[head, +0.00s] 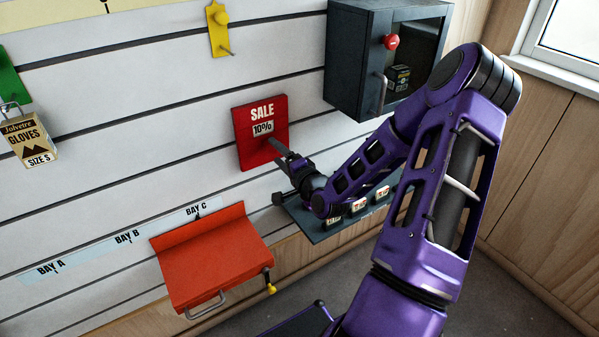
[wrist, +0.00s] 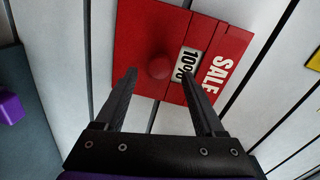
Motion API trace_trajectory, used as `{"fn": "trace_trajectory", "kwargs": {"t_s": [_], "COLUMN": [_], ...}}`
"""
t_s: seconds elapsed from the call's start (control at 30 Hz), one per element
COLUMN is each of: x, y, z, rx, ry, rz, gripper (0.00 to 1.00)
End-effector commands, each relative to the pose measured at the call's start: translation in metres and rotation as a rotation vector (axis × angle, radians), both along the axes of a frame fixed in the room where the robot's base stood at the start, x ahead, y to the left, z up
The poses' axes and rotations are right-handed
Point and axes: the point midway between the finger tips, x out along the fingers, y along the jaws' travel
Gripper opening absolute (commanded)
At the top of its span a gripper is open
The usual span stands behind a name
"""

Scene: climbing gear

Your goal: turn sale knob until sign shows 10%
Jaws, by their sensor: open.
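The red SALE sign (head: 258,120) is mounted on the slatted wall, and its window (head: 263,128) reads 10%. The wrist view shows the sign (wrist: 135,45) turned sideways, with 10% in its window (wrist: 187,62). The round red sale knob (wrist: 159,67) sits beside the window in the wrist view. In the head view my gripper hides the knob. My gripper (wrist: 162,74) is open, with its two fingers apart on either side of the knob in the picture. I see no finger touching the knob. In the head view my gripper (head: 280,148) is at the sign's lower right.
A dark cabinet (head: 349,62) with a red knob hangs right of the sign. A dark shelf (head: 318,232) with small items lies below my wrist. An orange-red box (head: 215,262) sits below the sign. A gloves packet (head: 30,140) hangs at left.

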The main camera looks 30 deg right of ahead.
Motion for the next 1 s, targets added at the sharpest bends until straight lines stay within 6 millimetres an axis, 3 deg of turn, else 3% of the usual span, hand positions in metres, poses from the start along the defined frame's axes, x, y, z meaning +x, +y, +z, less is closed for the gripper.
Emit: {"fn": "trace_trajectory", "kwargs": {"t_s": [0.3, 0.47, 0.7, 1.0], "x": [-0.081, -0.116, -0.137, -0.141], "y": [-0.004, -0.005, -0.005, -0.005], "z": [0.006, 0.009, 0.012, 0.010], "rx": [0.001, 0.001, 0.001, 0.000], "ry": [0.003, 0.004, 0.002, 0.001], "rz": [-0.005, -0.004, -0.001, 0.000], "gripper": [0.71, 0.71, 0.71, 0.71]}}
